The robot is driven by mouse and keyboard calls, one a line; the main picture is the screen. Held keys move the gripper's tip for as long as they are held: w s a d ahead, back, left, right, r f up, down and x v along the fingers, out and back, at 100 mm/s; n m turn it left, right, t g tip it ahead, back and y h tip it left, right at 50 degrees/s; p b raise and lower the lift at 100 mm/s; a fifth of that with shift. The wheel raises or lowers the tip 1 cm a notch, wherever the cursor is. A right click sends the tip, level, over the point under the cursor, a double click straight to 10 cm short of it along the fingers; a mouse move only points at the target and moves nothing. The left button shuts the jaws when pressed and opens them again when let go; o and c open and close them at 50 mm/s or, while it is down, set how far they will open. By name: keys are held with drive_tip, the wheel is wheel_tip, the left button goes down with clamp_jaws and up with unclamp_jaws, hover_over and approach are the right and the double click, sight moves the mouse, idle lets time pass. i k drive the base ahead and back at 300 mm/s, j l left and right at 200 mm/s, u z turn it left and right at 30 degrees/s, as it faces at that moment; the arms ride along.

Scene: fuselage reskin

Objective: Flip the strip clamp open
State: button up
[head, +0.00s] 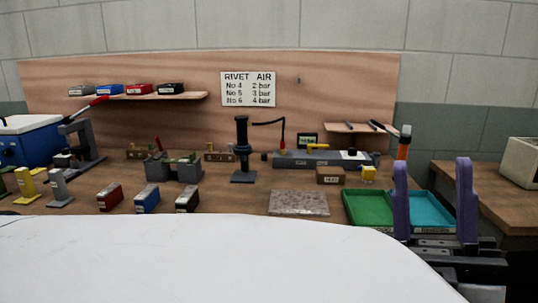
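A long grey fixture (345,160) lies at the back of the bench, right of centre. A yellow lever (318,147) lies about flat along its top. This looks like the strip clamp, but it is too small to be sure, and I cannot make out any strip under it. My gripper (432,163) is at the right, with two purple fingers pointing up and wide apart. It is open, nothing shows between the fingers, and it is nearer to me than the fixture and to its right.
A green tray (368,208) and a teal tray (425,200) lie behind my gripper. A black stand (242,150) is left of the fixture. A small brown box (330,175) and a yellow block (368,174) sit in front of it. A speckled plate (299,203) lies nearer.

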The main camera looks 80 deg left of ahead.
sight(156, 157)
drive_tip(key=u, duration=1.3)
drive_tip(key=i+l, duration=0.05)
